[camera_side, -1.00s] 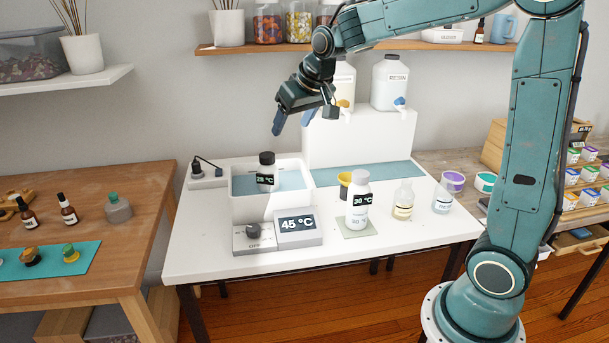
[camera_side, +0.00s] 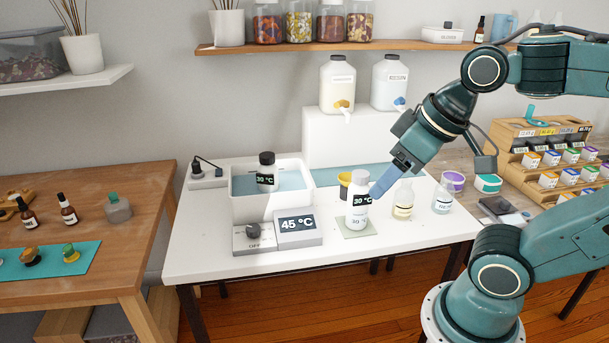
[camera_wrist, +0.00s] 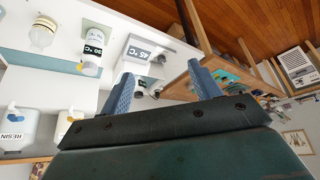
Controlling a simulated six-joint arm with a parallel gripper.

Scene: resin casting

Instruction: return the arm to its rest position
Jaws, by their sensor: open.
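My gripper (camera_side: 388,180) hangs over the right half of the white table, its blue fingers pointing down and left. In the side view its fingertip overlaps the white bottle marked 30 °C (camera_side: 358,212); I cannot tell the depth between them from that view. In the wrist view my gripper (camera_wrist: 160,85) has its two blue fingers spread wide with nothing between them. The 30 °C bottle also shows in the wrist view (camera_wrist: 92,50), apart from the fingers. It stands upright on a small pad. My upper arm is folded over to the right.
A dark-capped bottle (camera_side: 266,180) stands in the white water bath (camera_side: 262,207), beside the 45 °C display (camera_side: 297,226). Glass bottles (camera_side: 403,202) and cups (camera_side: 453,181) stand right of the 30 °C bottle. Resin jugs (camera_side: 390,82) stand on a white block behind. A wooden rack (camera_side: 540,150) is at right.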

